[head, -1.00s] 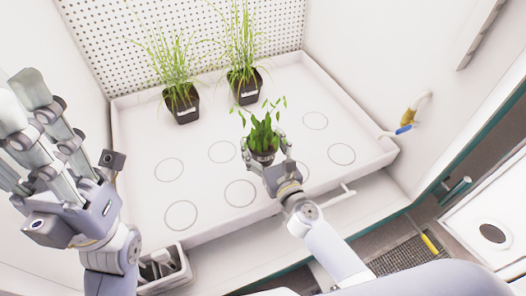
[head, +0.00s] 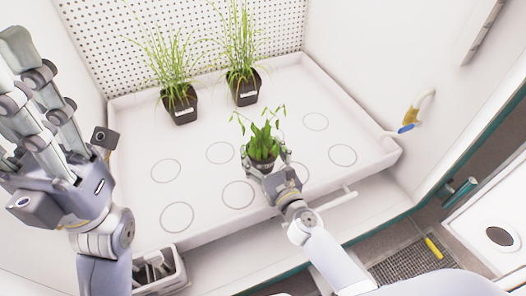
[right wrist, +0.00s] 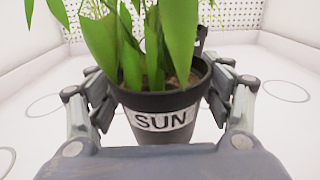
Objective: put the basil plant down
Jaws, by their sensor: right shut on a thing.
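The basil plant (head: 262,140) is a leafy green plant in a dark pot, over the front middle of the white tray (head: 215,235) in the head view. My right gripper (head: 267,163) is shut on its pot, one finger on each side. In the right wrist view the pot (right wrist: 165,103) stands upright between the fingers, with a white "SUN" label facing me. I cannot tell whether the pot's base touches the tray. My left gripper (head: 45,105) is empty at the left, fingers spread and pointing up, away from the plant.
Two grassy plants in black pots, one at the left (head: 180,105) and one at the right (head: 245,88), stand at the tray's back. Several marked circles on the tray are bare. A small grey bin (head: 160,272) sits at the front left. A yellow-and-blue fitting (head: 410,120) is on the right wall.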

